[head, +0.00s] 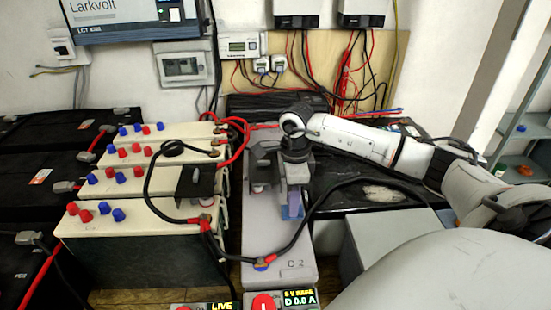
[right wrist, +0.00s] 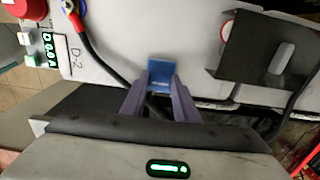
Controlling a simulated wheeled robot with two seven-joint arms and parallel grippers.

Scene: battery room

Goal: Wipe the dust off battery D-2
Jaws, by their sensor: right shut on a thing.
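Battery D-2 (head: 262,235) is the long pale grey case in the middle of the head view, with "D-2" written near its front end. It also shows across the top of the right wrist view (right wrist: 130,40). My right gripper (head: 291,208) points down over the right side of its top, shut on a small blue block (right wrist: 162,68). The block appears at or just above the battery's top; I cannot tell if they touch. Its lower end also shows in the head view (head: 291,211). I cannot make out dust on the part that shows. My left gripper is not in view.
A black cable (head: 300,238) joins the blue front terminal (head: 261,264) and loops right. Cream batteries with red and blue caps (head: 130,213) stand left. A red-button meter (head: 263,303) sits at the front.

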